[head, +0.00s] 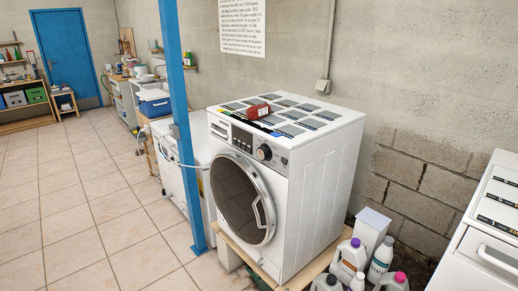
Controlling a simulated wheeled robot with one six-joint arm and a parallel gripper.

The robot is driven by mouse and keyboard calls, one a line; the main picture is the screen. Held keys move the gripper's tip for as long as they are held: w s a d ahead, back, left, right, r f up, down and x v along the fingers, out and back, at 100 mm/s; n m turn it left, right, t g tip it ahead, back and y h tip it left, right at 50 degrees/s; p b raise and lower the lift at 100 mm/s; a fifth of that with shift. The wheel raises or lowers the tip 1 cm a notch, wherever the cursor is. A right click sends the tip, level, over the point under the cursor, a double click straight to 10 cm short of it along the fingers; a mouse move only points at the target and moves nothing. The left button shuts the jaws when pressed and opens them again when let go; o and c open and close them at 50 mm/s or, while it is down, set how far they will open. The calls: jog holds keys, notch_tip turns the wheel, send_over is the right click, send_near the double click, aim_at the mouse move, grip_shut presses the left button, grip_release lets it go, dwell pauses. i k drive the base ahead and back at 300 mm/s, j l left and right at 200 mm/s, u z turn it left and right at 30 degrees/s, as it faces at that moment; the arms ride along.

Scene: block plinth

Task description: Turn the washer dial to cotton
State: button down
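The washer (318,178) is a white front-loader standing in the middle of the head view, its front turned to the lower left. Its dial (264,152) is a dark round knob with a lighter rim, on the right part of the control panel. The dial's pointer and the programme labels are too small to read, so its setting cannot be told. The round door (237,200) with dark glass looks shut. My gripper is not in view, and nothing touches the dial.
A blue post (177,110) stands just left of the washer. A red item (258,111) lies on the washer's top. A white appliance (490,225) is at right. Tiled floor (95,215) at left is clear.

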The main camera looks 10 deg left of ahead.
aim_at(263, 153)
jog(key=i+j+u, duration=0.25)
jog(key=i+j, duration=0.4)
jog(key=j, duration=0.2)
jog(key=i+j+u, duration=0.3)
jog(key=i+j, duration=0.4)
